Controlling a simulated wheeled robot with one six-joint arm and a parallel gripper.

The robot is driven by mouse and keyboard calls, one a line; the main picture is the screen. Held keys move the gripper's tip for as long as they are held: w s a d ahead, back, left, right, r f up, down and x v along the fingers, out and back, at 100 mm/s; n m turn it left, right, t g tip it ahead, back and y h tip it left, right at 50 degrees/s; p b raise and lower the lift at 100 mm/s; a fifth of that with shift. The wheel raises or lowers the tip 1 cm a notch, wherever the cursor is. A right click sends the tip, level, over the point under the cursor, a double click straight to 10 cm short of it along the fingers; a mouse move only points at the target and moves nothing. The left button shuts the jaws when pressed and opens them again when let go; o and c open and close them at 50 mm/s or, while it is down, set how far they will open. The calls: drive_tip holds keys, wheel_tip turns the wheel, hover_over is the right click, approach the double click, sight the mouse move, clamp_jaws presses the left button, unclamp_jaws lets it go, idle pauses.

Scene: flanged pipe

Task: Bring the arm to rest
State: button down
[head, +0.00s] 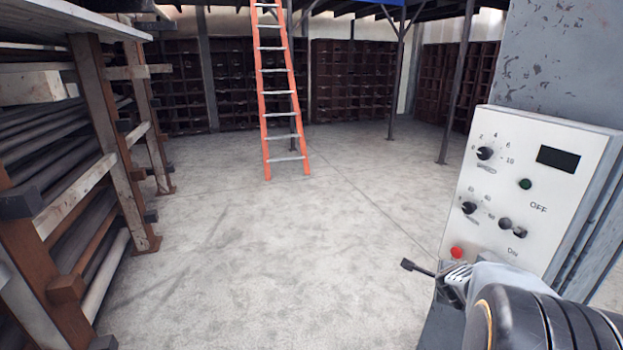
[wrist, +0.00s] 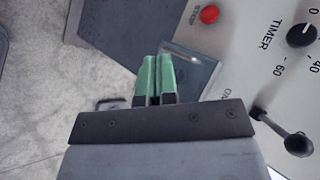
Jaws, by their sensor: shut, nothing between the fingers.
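My gripper (wrist: 157,78) shows in the wrist view with its two green fingers side by side, shut and empty. It is in front of a light control panel (wrist: 245,75), near the panel's edge. I cannot tell whether the fingertips touch anything. In the head view my arm comes in at the bottom right, in front of the lower part of the control panel (head: 530,180). The gripper's fingers cannot be made out there.
The panel has a red button (head: 456,252), several knobs and a dark display (head: 558,160). In the wrist view a black-knobbed lever (wrist: 297,143) is right of my gripper. A pipe rack (head: 90,170) stands left, an orange ladder (head: 279,90) farther back. The middle floor is clear.

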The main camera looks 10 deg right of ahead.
drive_tip(key=s+a+r+n+g+y, duration=0.1)
drive_tip(key=s+a+n, duration=0.5)
drive_tip(key=a+n, duration=0.6)
drive_tip(key=s+a+r+n+g+y, duration=0.2)
drive_tip(key=s+a+r+n+y, duration=0.2)
drive_tip(key=a+n, duration=0.8)
drive_tip(key=shift+s+a+r, duration=0.25)
drive_tip(key=shift+s+a, duration=0.2)
drive_tip(key=shift+s, duration=0.75)
